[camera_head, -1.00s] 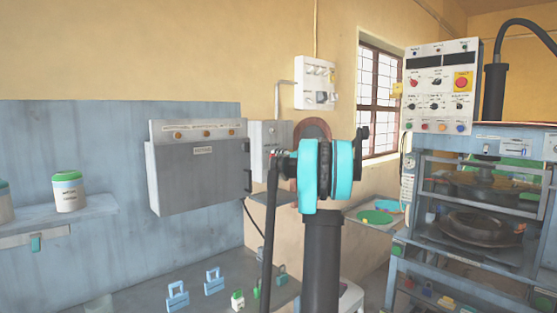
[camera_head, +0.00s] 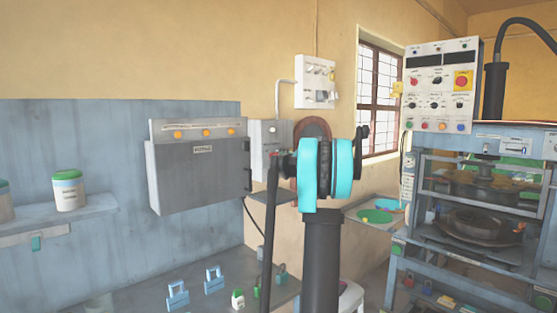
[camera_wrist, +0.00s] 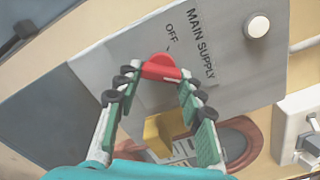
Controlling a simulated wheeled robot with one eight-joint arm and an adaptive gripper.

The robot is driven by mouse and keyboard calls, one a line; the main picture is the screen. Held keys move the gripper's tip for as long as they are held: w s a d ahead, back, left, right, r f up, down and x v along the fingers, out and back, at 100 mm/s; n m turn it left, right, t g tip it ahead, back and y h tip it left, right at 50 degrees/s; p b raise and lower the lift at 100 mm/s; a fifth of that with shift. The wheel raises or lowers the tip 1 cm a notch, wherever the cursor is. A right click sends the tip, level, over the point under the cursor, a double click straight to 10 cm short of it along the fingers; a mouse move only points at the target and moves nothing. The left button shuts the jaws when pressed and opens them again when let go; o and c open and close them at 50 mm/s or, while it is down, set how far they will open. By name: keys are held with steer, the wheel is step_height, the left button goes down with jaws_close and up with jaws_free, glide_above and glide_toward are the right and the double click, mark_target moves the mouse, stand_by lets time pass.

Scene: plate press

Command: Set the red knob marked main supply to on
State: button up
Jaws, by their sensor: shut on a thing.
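The red knob (camera_wrist: 160,66) is on a grey panel (camera_wrist: 110,45) marked MAIN SUPPLY in the wrist view. The word OFF stands close beside the knob. My gripper (camera_wrist: 158,79) has its two fingers on either side of the knob, shut on it. The fingertips hide the knob's sides, and its exact pointing direction is hard to tell. In the head view the grey supply box (camera_head: 268,136) is on the wall behind my arm.
A round white button (camera_wrist: 257,26) sits on the same panel. A wide grey cabinet (camera_head: 200,178) with orange lamps is to the left of the supply box. A white switch box (camera_head: 314,94) hangs above.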

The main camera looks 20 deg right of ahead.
steer(key=shift+f+m, duration=0.1)
steer(key=shift+m, duration=0.6)
steer(key=o, duration=1.1)
steer(key=v, duration=1.2)
